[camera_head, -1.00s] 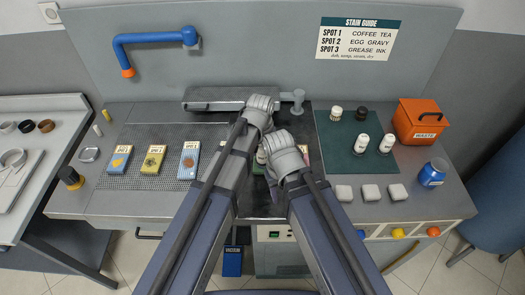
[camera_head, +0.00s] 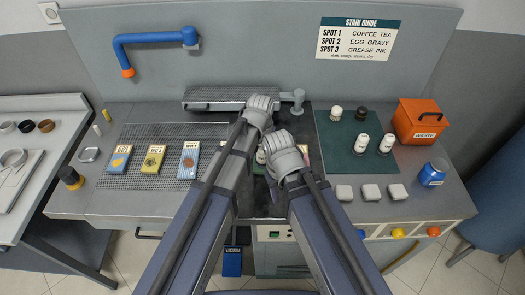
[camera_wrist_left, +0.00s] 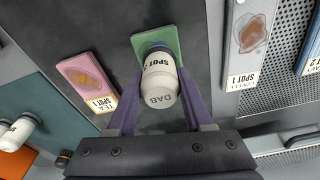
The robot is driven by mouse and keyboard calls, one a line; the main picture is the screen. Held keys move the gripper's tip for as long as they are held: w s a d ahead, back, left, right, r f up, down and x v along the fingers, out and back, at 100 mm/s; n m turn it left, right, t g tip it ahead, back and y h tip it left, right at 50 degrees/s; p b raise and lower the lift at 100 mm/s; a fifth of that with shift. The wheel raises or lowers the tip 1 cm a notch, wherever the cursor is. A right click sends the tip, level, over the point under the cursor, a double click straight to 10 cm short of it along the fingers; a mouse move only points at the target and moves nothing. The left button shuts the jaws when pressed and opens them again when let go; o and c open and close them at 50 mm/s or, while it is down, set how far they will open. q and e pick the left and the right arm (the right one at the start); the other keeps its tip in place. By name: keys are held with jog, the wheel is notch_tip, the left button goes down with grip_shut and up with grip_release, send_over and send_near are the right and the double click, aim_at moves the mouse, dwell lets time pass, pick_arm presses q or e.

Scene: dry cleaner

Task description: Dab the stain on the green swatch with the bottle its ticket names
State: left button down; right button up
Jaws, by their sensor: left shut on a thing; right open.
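The bottle's dark end points at the green swatch (camera_wrist_left: 172,40). It covers the swatch's middle, so the stain and ticket are hidden, and I cannot tell whether it touches. In the head view the left gripper (camera_head: 262,148) is mostly behind my arms, with a bit of the bottle showing. My right gripper (camera_head: 270,172) is open, low beside the left one, its fingers mostly hidden.
A pink swatch (camera_wrist_left: 85,75) ticketed TEA SPOT 1 lies beside the green one. Two white SPOT bottles (camera_head: 362,144) (camera_head: 386,144) stand on the teal mat (camera_head: 340,160). Several swatches lie on the perforated board (camera_head: 200,134). The stain guide (camera_head: 358,38) hangs behind. An orange waste bin (camera_head: 418,122) stands right.

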pick_arm(q)
jog(key=shift+r, duration=0.1)
pick_arm(e)
jog(key=shift+r, duration=0.1)
pick_arm(q)
notch_tip(320, 180, up, 7)
jog(key=p, duration=0.7)
pick_arm(e)
notch_tip(320, 180, up, 7)
